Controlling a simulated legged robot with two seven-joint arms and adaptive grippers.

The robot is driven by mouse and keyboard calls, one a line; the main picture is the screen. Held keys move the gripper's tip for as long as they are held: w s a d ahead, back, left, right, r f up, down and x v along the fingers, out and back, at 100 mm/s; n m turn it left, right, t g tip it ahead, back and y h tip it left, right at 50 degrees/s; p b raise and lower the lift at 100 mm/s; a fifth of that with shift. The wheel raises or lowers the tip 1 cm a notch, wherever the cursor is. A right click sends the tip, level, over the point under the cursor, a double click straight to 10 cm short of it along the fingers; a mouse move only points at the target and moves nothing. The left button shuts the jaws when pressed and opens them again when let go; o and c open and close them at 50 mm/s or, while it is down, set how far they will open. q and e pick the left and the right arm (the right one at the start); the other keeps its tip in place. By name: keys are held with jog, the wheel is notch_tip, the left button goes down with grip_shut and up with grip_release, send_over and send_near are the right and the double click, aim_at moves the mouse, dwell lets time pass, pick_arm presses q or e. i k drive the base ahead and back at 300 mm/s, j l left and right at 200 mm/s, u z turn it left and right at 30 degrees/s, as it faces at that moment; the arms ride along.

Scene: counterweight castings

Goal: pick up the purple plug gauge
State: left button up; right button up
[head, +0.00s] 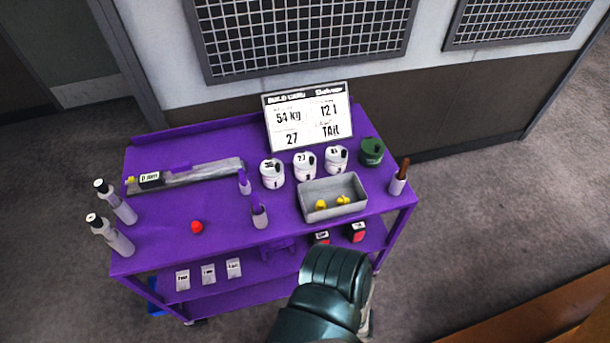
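Two small upright pieces in purple and pale grey stand near the middle of the purple cart top. One piece (259,215) is nearer the front, and a slimmer one (244,184) is behind it. Either could be the purple plug gauge; I cannot tell which at this size. A purple part (181,167) also lies along the grey bar at the left. A dark green link of my own arm rises from the bottom edge in front of the cart. Neither gripper shows any fingers in this view.
The purple cart (160,225) also holds a grey tray (318,214) with yellow pieces, white round weights (272,175), a green weight (371,152), a brown-handled tool (398,180), a red ball (197,227), two bottles (115,240) and a sign (308,115). The front middle is mostly clear.

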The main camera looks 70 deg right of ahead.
aim_at(244, 183)
jog(key=z, duration=1.75)
